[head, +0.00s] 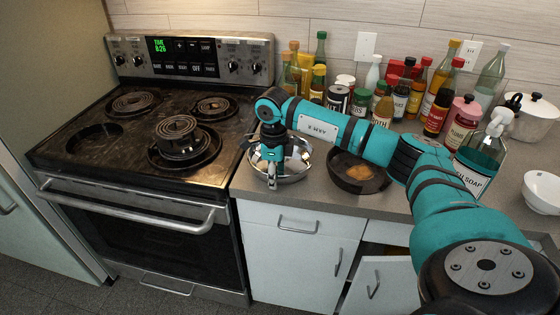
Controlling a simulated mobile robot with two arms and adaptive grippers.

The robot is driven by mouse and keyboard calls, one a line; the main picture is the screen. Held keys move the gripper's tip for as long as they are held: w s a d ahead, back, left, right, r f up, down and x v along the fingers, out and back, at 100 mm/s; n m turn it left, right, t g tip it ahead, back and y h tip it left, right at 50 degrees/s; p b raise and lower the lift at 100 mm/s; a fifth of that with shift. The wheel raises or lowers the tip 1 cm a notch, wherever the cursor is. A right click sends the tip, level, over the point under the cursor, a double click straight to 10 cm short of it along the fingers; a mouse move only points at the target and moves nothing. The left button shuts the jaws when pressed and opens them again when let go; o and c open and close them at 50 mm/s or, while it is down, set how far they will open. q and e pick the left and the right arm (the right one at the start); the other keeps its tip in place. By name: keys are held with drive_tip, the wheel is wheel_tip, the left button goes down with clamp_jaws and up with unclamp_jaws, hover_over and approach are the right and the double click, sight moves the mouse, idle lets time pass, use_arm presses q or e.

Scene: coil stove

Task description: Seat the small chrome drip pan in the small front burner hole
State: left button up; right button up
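A round chrome pan (299,175) lies on the counter just right of the stove. My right gripper (272,178) points down over its left part, with the fingers at or inside the near rim. Whether they are open or closed on the rim is too small to tell. The front left burner hole (95,138) of the stove is dark and has no coil over it. My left gripper is not in view.
Coils sit at the back left (134,103), back right (213,107) and, raised, front right (178,133). A dark round pan (347,184) with a brown patch lies right of the chrome one. Bottles crowd the counter's back; a soap bottle (478,160) stands right of my arm.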

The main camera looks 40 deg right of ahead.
drive_tip(key=shift+r+p, duration=0.95)
drive_tip(key=shift+r, duration=0.6)
clamp_jaws()
idle(0.5)
drive_tip(key=shift+r, duration=0.15)
drive_tip(key=shift+r+p, duration=2.35)
drive_tip(key=shift+r, duration=1.05)
drive_tip(key=shift+f, duration=0.2)
